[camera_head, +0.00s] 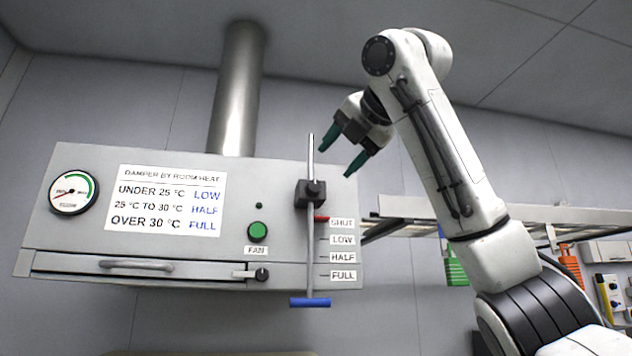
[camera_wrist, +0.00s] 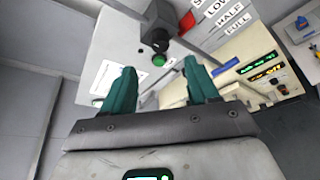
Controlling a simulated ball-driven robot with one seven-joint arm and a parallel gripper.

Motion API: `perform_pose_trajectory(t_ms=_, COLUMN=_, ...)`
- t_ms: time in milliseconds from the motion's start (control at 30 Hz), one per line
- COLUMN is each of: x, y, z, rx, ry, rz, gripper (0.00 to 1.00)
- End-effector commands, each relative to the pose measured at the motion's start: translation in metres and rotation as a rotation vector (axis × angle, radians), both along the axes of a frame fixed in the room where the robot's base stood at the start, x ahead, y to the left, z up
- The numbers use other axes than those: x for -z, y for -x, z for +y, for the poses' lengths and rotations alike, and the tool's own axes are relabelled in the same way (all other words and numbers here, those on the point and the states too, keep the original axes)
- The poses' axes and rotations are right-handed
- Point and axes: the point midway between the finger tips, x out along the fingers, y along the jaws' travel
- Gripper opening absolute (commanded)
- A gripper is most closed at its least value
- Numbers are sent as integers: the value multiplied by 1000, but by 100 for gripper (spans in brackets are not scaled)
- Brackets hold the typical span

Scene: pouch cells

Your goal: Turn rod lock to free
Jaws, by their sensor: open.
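The rod lock is a dark block (camera_head: 310,193) with a knob, around the upright metal rod (camera_head: 310,245) on the right of the grey hood's front. A red pointer (camera_head: 321,218) by the rod stands at the SHUT label. The rod ends below in a blue handle (camera_head: 309,302). My gripper (camera_head: 336,162) is open and empty, above and right of the lock, apart from it. In the wrist view the dark block (camera_wrist: 156,28) lies ahead, beyond the teal fingertips (camera_wrist: 160,70). Which way the lock is turned I cannot tell.
The hood panel (camera_head: 90,235) carries a gauge (camera_head: 74,192), a damper sign (camera_head: 165,200), a green FAN button (camera_head: 257,231) and a drawer handle (camera_head: 136,265). A rail (camera_head: 450,208) with hanging green (camera_head: 456,268) and orange items is at right.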

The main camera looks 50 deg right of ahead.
Motion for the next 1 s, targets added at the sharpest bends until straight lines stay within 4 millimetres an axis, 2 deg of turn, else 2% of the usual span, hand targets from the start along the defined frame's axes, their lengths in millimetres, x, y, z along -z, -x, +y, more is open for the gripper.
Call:
perform_pose_trajectory(t_ms=300, x=14, y=-54, z=-17, rx=-1, ry=-4, rz=3, gripper=59)
perform_pose_trajectory(t_ms=500, x=21, y=-75, z=-24, rx=0, ry=-3, rz=1, gripper=59)
perform_pose_trajectory(t_ms=900, x=25, y=-83, z=-26, rx=-1, ry=-1, rz=0, gripper=59)
perform_pose_trajectory(t_ms=1000, x=25, y=-83, z=-26, rx=-1, ry=-1, rz=0, gripper=52)
